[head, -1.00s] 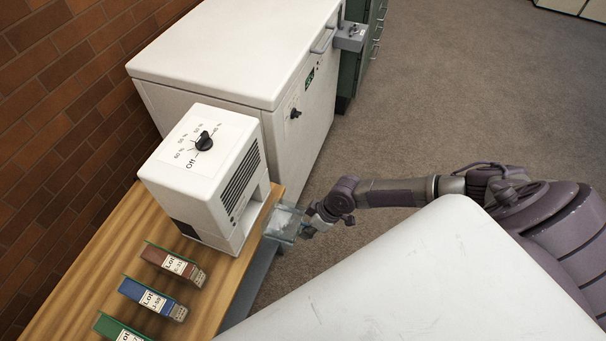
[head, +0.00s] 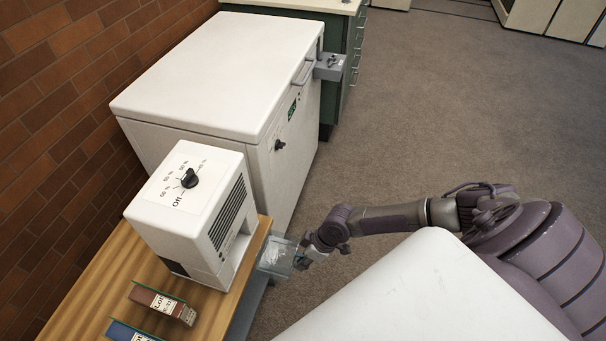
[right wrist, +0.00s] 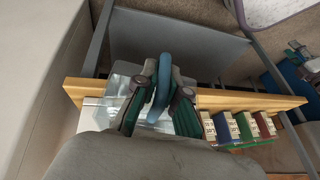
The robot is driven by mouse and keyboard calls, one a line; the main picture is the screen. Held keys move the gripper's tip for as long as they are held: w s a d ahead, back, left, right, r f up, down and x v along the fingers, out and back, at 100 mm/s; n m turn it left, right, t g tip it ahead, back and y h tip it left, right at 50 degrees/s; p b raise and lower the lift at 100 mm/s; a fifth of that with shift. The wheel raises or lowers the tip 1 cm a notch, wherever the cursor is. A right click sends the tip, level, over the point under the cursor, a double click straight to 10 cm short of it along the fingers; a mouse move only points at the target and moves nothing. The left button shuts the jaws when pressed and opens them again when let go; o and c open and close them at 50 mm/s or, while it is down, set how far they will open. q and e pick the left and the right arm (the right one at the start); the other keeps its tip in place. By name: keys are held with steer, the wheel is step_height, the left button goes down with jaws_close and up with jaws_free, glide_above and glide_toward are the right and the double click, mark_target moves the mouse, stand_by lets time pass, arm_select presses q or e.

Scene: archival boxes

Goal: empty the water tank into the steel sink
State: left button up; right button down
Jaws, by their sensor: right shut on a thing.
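The water tank (head: 274,258) is a small clear box with a blue handle (right wrist: 164,78). My right gripper (head: 301,258) is shut on the handle, with its dark green fingers (right wrist: 158,110) on either side of it in the right wrist view. The tank hangs just off the wooden table's edge, beside the white dehumidifier (head: 190,205) and outside its front opening. Its contents are too unclear to tell. I see no steel sink in either view, and my left gripper is out of view.
The wooden table (head: 82,290) holds the dehumidifier and labelled lot boxes (head: 163,303). A white chest freezer (head: 205,70) stands behind, with a green cabinet (head: 345,85) beyond it. A brick wall (head: 60,120) bounds the left. Open carpet (head: 420,100) lies to the right.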

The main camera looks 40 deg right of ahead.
mark_target(294, 264)
steer(key=shift+r+p, duration=1.75)
steer(key=shift+r, duration=0.4)
steer(key=shift+a, duration=0.1)
